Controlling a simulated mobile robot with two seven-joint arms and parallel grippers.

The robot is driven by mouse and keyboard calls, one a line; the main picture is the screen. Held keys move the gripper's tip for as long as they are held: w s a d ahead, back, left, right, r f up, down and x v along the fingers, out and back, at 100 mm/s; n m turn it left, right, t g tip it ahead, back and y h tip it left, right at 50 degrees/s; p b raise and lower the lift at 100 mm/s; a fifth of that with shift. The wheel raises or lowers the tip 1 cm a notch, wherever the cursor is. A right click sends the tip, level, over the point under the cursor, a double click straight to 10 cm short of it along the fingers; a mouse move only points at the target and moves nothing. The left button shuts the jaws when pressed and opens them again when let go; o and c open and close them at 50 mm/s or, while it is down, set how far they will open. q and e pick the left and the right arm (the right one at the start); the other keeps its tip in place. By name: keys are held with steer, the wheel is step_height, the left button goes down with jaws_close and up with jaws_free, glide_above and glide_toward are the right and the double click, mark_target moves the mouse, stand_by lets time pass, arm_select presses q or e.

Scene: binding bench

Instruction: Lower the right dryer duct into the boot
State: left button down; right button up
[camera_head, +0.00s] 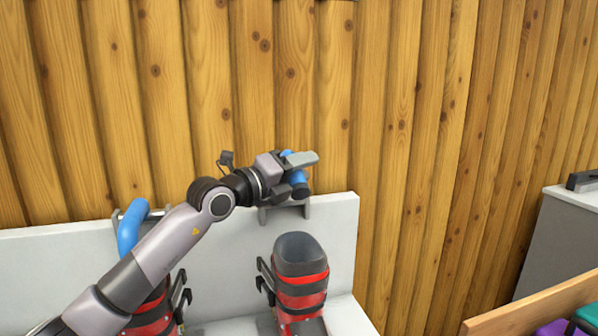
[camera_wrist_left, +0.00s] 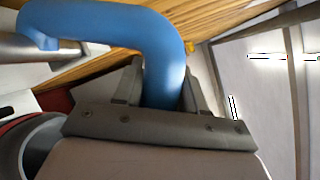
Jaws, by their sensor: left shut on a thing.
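The right dryer duct (camera_head: 301,184), a bent blue tube, is between the fingers of my left gripper (camera_head: 300,166), which is shut on it. In the left wrist view the blue duct (camera_wrist_left: 155,45) curves up from between the fingers and off to the left. Its end there lies beside a grey metal pipe; whether they touch I cannot tell. The right boot (camera_head: 301,287), red and grey with buckles, stands upright below the gripper with its dark opening facing up. A round grey rim, likely the boot's opening (camera_wrist_left: 40,145), shows at lower left in the left wrist view.
A second blue duct (camera_head: 130,228) is at the left, above another red boot (camera_head: 153,318) partly hidden by my left arm. A grey bracket (camera_head: 287,211) sits on the white back panel (camera_head: 342,235). A wooden-edged crate (camera_head: 530,305) and grey cabinet are at right.

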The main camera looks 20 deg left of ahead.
stand_by(0.4)
arm_select(q)
steer(key=c, duration=0.7)
jaws_free()
steer(key=shift+c, duration=0.2)
steer(key=shift+s, duration=0.1)
steer(key=b+v, duration=0.1)
steer(key=v, duration=0.6)
steer(key=shift+f, duration=0.1)
